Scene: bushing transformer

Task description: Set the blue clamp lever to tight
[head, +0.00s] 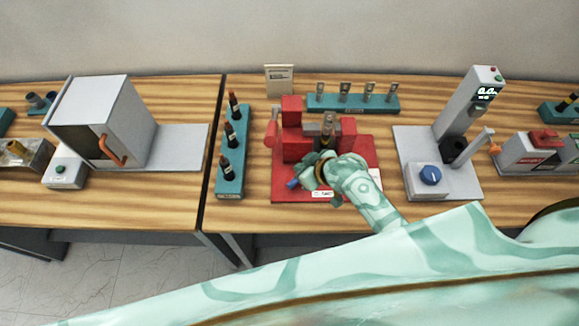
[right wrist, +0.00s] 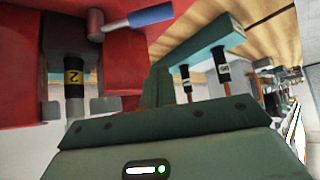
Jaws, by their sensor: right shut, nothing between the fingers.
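The clamp lever (head: 292,184) has a blue grip and shows at the front left of the red clamp fixture (head: 290,197). In the right wrist view the blue lever grip (right wrist: 152,15) points to the right from a grey rod and a dark red pivot. A dark bushing with a yellow band (right wrist: 73,78) stands upright in the fixture, with grey blocks beside it. My right gripper (head: 312,176) is shut and empty, just right of the lever at the fixture's front. I cannot tell whether it touches the lever. My left gripper is not in view.
A teal rack (head: 230,185) with dark bushings stands left of the fixture. Another teal rack (head: 355,104) with small grey parts lies behind it. A grey box (head: 105,120) stands at left.

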